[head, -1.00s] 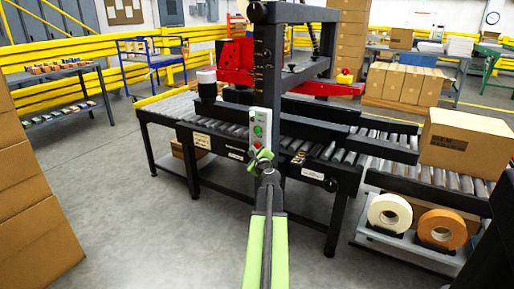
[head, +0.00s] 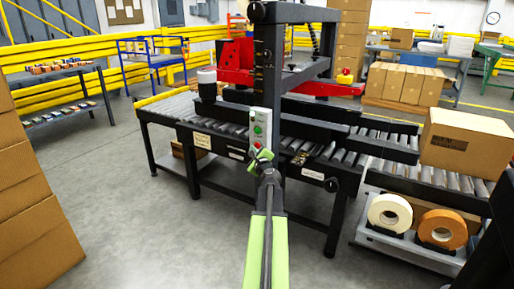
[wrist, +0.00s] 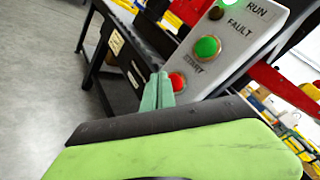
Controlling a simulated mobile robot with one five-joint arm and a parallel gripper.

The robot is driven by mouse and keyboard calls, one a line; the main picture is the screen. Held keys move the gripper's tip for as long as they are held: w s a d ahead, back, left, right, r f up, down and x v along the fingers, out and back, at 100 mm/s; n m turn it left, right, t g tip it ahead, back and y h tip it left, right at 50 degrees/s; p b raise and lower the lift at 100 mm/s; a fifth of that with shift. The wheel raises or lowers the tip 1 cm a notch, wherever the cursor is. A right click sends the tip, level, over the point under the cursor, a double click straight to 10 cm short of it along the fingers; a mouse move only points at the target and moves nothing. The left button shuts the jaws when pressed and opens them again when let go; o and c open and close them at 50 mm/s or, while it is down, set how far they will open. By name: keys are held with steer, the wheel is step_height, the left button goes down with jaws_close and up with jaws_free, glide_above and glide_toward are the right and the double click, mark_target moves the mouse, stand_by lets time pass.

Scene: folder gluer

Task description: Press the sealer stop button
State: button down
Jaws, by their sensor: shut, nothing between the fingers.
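The sealer's control panel (head: 261,122) is a light grey box on the front of the dark sealer frame. In the wrist view the panel (wrist: 240,40) shows a lit green RUN lamp (wrist: 229,3), a dark FAULT lamp (wrist: 216,13), a green START button (wrist: 207,47) and a red button (wrist: 178,81) at its lower end. My gripper (head: 262,154) is shut and empty, at the panel's lower end. In the wrist view its closed green fingertips (wrist: 160,78) overlap the left edge of the red button. I cannot tell whether they touch it.
The roller conveyor (head: 180,103) runs behind and to both sides of the panel. A cardboard box (head: 465,140) sits on its right part. Tape rolls (head: 390,213) stand at lower right. Stacked cartons (head: 35,200) are at left. The floor between is clear.

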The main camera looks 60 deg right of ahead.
stand_by(0.3)
steer(key=shift+d, duration=0.5)
steer(key=shift+d, duration=0.25)
steer(key=shift+a, duration=0.1)
stand_by(0.3)
steer(key=shift+a, duration=0.65)
steer(key=a, duration=0.6)
stand_by(0.7)
